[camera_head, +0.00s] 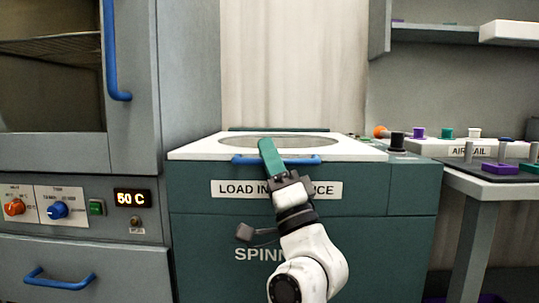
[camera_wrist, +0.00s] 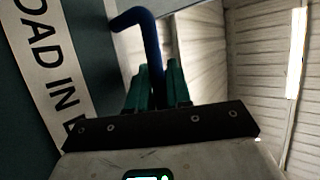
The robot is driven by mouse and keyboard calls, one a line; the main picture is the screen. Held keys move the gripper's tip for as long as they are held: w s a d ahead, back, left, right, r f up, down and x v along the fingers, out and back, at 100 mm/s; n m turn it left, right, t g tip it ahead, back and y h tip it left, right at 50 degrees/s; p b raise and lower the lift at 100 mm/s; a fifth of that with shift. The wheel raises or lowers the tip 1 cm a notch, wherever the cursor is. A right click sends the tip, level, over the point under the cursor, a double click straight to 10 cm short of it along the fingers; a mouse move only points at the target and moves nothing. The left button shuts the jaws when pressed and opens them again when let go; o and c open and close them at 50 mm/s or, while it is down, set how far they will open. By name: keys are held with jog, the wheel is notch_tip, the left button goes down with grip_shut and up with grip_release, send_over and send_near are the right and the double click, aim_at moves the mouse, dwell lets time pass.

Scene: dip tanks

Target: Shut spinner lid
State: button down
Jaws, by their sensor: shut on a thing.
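The spinner (camera_head: 200,240) is a teal cabinet with a white top and a label reading "LOAD IN BALANCE", partly hidden by my arm. Its lid (camera_head: 225,141) looks to lie about flat on the top, with a round window; I cannot tell if a thin gap remains. The blue lid handle (camera_head: 303,161) runs along the front edge. My gripper (camera_head: 265,147), with teal fingers, reaches up to the handle from the front. In the wrist view the handle (camera_wrist: 152,52) passes between the fingers of my gripper (camera_wrist: 157,82), which is shut on it.
A grey oven cabinet (camera_head: 190,80) with a blue door handle (camera_head: 112,60) and a control panel stands close on the left.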

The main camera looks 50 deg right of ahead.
jog(key=shift+a, duration=0.3)
jog(key=c, duration=1.1)
grip_release()
jog(key=shift+a, duration=0.15)
jog(key=shift+s+f, duration=0.3)
jog(key=shift+f, duration=0.05)
jog(key=shift+v, duration=4.95)
